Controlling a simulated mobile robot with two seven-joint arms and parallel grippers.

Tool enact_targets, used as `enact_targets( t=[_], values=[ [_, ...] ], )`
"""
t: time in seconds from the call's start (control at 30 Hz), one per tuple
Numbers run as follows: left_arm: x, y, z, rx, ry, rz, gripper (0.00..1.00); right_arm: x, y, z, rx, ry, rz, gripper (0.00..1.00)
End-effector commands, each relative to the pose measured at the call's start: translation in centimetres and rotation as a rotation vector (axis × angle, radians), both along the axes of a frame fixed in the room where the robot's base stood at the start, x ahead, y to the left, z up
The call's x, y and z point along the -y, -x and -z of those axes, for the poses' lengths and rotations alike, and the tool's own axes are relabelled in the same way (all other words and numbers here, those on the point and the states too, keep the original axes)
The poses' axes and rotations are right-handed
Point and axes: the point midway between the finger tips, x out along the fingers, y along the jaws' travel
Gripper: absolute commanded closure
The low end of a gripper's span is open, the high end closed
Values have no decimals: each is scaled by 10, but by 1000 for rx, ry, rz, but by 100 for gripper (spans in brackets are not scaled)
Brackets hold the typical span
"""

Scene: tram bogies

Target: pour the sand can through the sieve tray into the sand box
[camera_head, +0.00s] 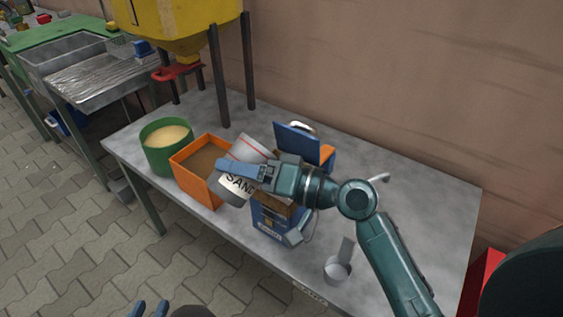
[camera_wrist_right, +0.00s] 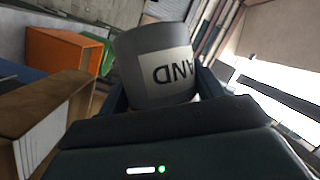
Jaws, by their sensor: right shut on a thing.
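My right gripper (camera_head: 243,170) is shut on the grey sand can (camera_head: 250,148), which has a white "SAND" label. The can is held tilted above the table, between the orange box and the blue box in the head view; it fills the middle of the right wrist view (camera_wrist_right: 155,50). A blue box (camera_head: 268,222) with a raised lid (camera_head: 297,139) stands below my right gripper and seems to be the sand box. A brown frame (camera_head: 279,205) at its top may be the sieve tray; my arm partly hides it. My left gripper (camera_head: 150,309) shows only its spread fingertips at the bottom edge.
An orange box (camera_head: 196,184) with brown contents and a green pot (camera_head: 160,161) of pale material stand left. A metal scoop (camera_head: 338,268) lies at the front right. A yellow hopper (camera_head: 180,25) on dark legs stands behind.

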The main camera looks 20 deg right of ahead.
Motion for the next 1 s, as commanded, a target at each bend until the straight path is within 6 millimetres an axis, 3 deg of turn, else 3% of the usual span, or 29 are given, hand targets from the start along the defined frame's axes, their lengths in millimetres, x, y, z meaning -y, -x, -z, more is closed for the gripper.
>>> enact_targets(
  t=[1.0],
  values=[
    [0,-1,-1,3,0,0,71,0,0,-4,-28,-55,1,58]
  ],
)
